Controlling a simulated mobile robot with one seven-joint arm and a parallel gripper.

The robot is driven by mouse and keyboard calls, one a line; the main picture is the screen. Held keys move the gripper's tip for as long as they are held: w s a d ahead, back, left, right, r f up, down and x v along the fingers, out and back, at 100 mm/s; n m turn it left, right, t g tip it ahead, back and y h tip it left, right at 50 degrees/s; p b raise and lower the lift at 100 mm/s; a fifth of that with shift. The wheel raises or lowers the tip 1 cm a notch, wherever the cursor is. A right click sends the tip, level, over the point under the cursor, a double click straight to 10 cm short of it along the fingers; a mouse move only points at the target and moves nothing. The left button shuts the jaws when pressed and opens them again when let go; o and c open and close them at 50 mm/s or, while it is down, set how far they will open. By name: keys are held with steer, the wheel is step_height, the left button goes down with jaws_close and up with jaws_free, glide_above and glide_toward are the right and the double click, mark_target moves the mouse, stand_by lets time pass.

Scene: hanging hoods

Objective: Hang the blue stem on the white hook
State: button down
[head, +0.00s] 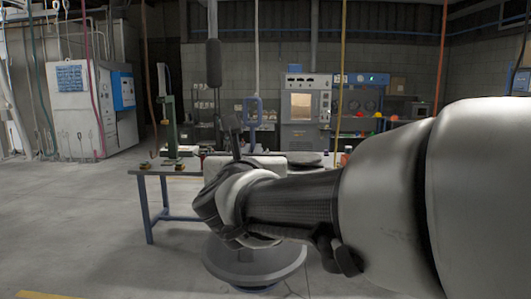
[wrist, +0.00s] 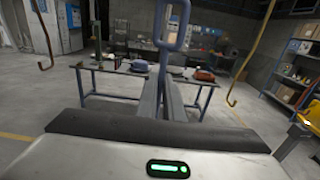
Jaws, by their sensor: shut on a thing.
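The blue stem is upright, with a rounded rectangular loop (wrist: 163,35) at its top; the loop also shows in the head view (head: 246,112). My gripper (wrist: 164,84) is shut on the stem's lower shaft, between two grey fingers. The loop stands above the fingertips, and nothing visible passes through it. In the head view my wrist hides the lower stem. A pale thin line (head: 257,50) hangs above the loop there; I cannot tell whether it ends in the white hook. No hook that is clearly white can be made out in the wrist view.
A blue-legged table (head: 150,220) stands behind my arm. A thick dark grip (head: 213,62) hangs on a line. Open floor (head: 90,215) lies at the left.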

steer(key=w+p, duration=0.1)
steer(key=w, duration=0.3)
steer(key=shift+w+d, duration=0.1)
steer(key=shift+w, duration=0.25)
steer(key=shift+w+r+p, duration=0.25)
steer(key=shift+r+p, duration=0.1)
steer(key=shift+r, duration=0.3)
steer(key=shift+w+r+p, duration=0.25)
steer(key=shift+r+p, duration=0.05)
steer(key=shift+r, duration=0.35)
stand_by(0.6)
steer(key=shift+w+d+b, duration=0.1)
steer(key=shift+w+b, duration=0.4)
steer(key=shift+w, duration=0.75)
steer(key=shift+w+b, duration=0.3)
steer(key=shift+w, duration=1.05)
